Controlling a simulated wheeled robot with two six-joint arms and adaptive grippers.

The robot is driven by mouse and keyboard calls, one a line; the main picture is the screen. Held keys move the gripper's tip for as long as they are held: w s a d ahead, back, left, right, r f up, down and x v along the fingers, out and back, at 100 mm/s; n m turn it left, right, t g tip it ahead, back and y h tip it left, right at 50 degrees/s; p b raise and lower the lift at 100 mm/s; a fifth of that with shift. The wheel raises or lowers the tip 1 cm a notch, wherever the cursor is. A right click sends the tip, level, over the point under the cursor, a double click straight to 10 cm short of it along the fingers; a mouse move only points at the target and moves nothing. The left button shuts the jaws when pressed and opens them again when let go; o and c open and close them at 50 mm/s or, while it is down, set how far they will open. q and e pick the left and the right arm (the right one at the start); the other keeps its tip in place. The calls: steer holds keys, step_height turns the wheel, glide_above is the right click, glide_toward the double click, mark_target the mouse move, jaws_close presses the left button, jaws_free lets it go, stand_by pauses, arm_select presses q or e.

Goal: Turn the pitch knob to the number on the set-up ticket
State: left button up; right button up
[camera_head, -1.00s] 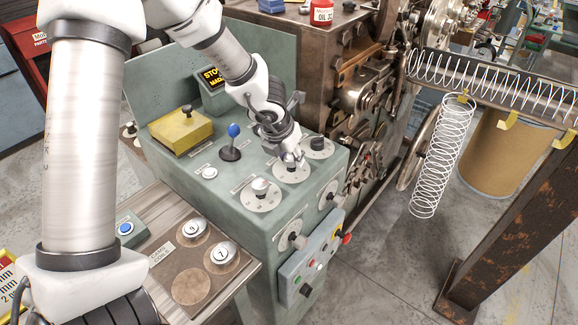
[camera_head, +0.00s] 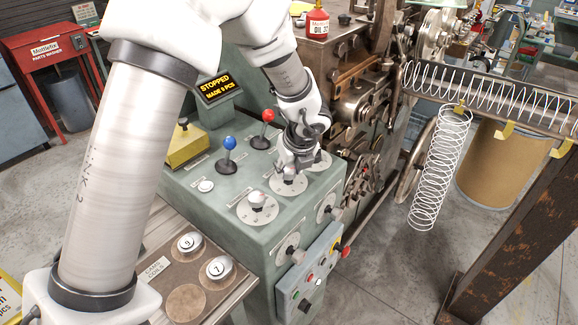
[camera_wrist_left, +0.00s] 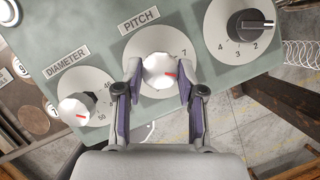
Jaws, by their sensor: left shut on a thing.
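The white pitch knob (camera_wrist_left: 158,72) sits on its round dial, under the PITCH label (camera_wrist_left: 139,20), in the left wrist view. My left gripper (camera_wrist_left: 158,80) is shut on the knob, one finger on each side. The knob's red mark points right, toward the right finger. A 7 shows at the dial's upper right; the other numbers are hidden or unclear. In the head view the gripper (camera_head: 291,172) covers the knob and part of the pitch dial (camera_head: 288,186). A yellow card (camera_head: 8,300), perhaps the set-up ticket, is cut off at the left edge; its number is unreadable.
The diameter knob (camera_wrist_left: 77,108) stands left of the pitch dial, and a black knob (camera_wrist_left: 250,22) with its dial stands right. Blue (camera_head: 229,143) and red (camera_head: 267,115) levers rise behind. The display (camera_head: 214,89) reads STOPPED. A hanging spring (camera_head: 440,170) is at right.

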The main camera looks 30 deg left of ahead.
arm_select(q)
steer(key=n, duration=0.2)
steer(key=n+g, duration=0.1)
steer(key=n, duration=0.1)
steer(key=shift+w+n+g+y, duration=0.2)
steer(key=shift+n+g+y, duration=0.1)
steer(key=shift+y, duration=0.1)
steer(key=shift+w+n+g, duration=0.1)
steer(key=shift+n+g, duration=0.5)
steer(key=shift+n, duration=0.9)
steer(key=o, duration=1.1)
steer(key=shift+o, duration=0.2)
steer(key=v, duration=1.2)
